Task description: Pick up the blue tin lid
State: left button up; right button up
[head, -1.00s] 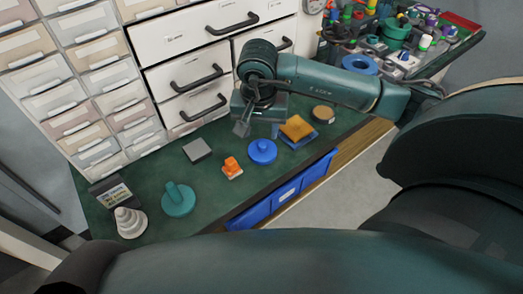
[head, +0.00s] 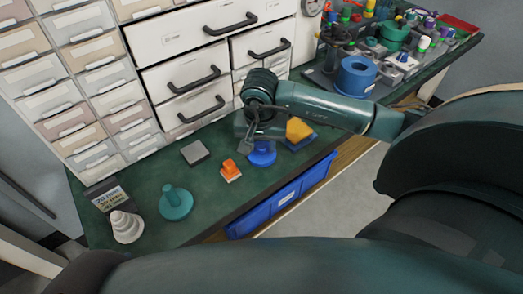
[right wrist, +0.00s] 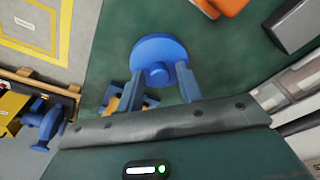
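The blue tin lid (head: 262,158) is a round blue disc with a knob on top, lying on the green worktop. In the right wrist view the lid (right wrist: 155,48) is straight ahead, its knob pointing at the camera. My right gripper (head: 255,138) is just above the lid and hides part of it in the head view. In the right wrist view the right gripper (right wrist: 161,72) is open, one finger on each side of the knob. I cannot tell whether the fingers touch it. My left gripper is not in view.
An orange-knobbed piece (head: 230,171) and a teal knobbed lid (head: 176,203) lie to the left. A yellow block on a blue base (head: 298,131) is close on the right. A grey block (head: 195,153) and drawers (head: 186,90) are behind. Blue bins (head: 285,195) line the front edge.

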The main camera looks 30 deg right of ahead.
grip_shut()
jog(key=shift+r, duration=0.1)
